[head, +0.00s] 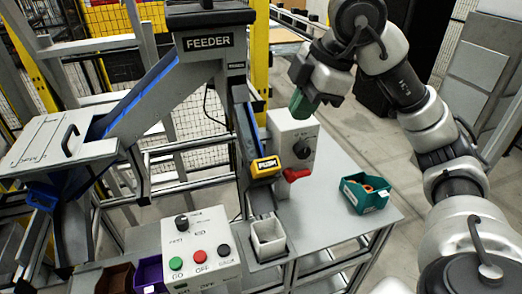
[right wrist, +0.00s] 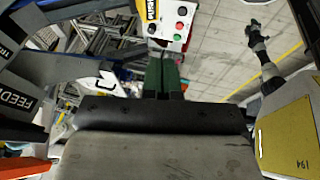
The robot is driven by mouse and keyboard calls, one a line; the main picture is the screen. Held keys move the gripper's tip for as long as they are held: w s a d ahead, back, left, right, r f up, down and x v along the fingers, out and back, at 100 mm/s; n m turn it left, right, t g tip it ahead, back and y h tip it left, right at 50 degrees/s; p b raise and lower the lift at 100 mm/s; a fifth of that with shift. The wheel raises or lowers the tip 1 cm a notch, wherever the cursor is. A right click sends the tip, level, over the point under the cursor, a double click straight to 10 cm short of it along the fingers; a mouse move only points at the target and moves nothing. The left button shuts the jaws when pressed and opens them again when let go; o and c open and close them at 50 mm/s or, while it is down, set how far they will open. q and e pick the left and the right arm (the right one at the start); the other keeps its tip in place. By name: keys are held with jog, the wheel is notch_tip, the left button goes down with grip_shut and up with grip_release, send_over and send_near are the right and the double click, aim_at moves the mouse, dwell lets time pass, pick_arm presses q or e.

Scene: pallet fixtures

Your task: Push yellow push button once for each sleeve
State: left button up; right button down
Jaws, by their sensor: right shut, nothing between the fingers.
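The yellow push button (head: 265,165), marked PUSH, sits on a dark mount at the lower end of the feeder chute. The closed green fingers also show in the right wrist view (right wrist: 163,78). A yellow labelled piece, probably the button, is cut by the top edge there (right wrist: 151,10). Orange-red pieces (head: 370,188), perhaps sleeves, lie in a teal bin (head: 364,203). My left gripper does not show.
The feeder (head: 208,42) and its chutes fill the left. A white square cup (head: 268,238) stands below the button. A control box (head: 200,245) with coloured buttons is in front. A red lever (head: 296,174) sits right of the button. The table's right side is mostly clear.

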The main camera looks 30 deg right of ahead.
send_near(267, 164)
jog(key=a, duration=0.2)
jog(key=f+p, duration=0.1)
jog(key=f, duration=0.1)
jog(key=w+f+p, duration=0.1)
jog(key=f, duration=0.2)
jog(key=shift+w+d, duration=0.1)
jog(key=shift+d, duration=0.05)
jog(key=shift+w+f, duration=0.3)
jog(key=shift+f, duration=0.1)
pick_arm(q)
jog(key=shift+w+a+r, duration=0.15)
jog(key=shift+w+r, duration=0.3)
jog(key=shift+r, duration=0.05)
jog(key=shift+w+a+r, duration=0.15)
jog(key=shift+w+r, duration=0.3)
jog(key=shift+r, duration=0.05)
pick_arm(e)
jog(key=shift+f, duration=0.15)
